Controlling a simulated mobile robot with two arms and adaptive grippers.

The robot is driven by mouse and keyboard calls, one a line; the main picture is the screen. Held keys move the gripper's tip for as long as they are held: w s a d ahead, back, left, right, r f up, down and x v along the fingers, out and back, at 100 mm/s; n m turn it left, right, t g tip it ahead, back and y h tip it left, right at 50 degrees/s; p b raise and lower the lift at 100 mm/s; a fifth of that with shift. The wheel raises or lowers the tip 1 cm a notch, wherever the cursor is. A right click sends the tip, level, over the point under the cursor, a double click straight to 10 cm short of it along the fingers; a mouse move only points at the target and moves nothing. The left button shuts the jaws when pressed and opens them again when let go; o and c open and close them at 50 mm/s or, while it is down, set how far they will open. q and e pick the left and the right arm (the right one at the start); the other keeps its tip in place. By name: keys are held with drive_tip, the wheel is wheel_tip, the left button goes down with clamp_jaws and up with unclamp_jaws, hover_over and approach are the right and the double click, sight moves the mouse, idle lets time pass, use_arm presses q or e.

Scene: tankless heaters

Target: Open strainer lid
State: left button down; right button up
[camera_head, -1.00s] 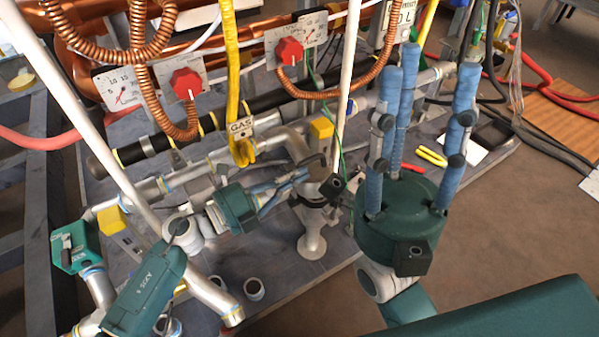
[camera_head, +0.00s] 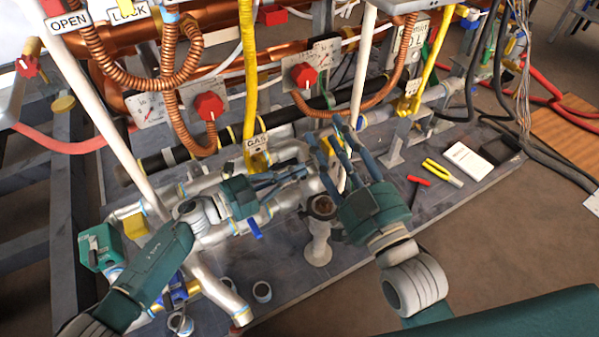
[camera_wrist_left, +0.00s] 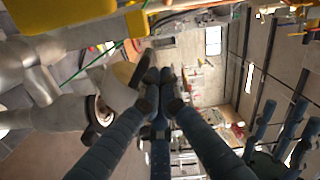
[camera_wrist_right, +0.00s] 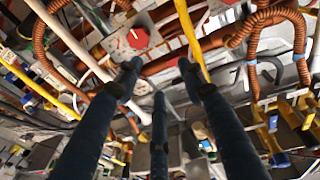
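The strainer (camera_head: 319,235) is a silvery upright fitting in the middle of the head view, with a dark round mouth showing at its top. In the left wrist view the strainer mouth (camera_wrist_left: 100,110) lies left of my fingers, with a tan, tilted lid-like piece (camera_wrist_left: 118,77) beside it. My left gripper (camera_head: 305,172) reaches in from the left, just behind the mouth. Its fingertips (camera_wrist_left: 162,82) are close together beside that piece; contact is unclear. My right gripper (camera_head: 333,153) is above and behind the strainer, its fingers apart and empty (camera_wrist_right: 158,80).
Red-knobbed gauge panels (camera_head: 306,76), copper hoses and a yellow pipe (camera_head: 247,75) with a GAS tag stand behind. A white pole (camera_head: 361,70) rises near my right fingers. Tools (camera_head: 440,172) lie right. The grey board (camera_head: 345,255) is clear in front of the strainer.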

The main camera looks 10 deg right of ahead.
use_arm(q)
drive_tip(key=shift+w+a+f+n+b, duration=0.1)
drive_tip(key=shift+w+a+f+n, duration=0.15)
drive_tip(key=shift+w+n, duration=0.5)
drive_tip(key=shift+w+a+f+n+b, duration=0.2)
drive_tip(key=shift+w+a+n, duration=0.15)
drive_tip(key=shift+w+n, duration=0.4)
drive_tip(key=shift+w+a+f+n+b, duration=0.1)
drive_tip(key=shift+w+a+f+n, duration=0.15)
drive_tip(key=shift+w+n, duration=0.5)
use_arm(e)
drive_tip(key=shift+r+t, duration=0.4)
drive_tip(key=shift+r, duration=0.2)
use_arm(q)
drive_tip(key=shift+w+r, duration=0.1)
drive_tip(key=shift+r, duration=0.05)
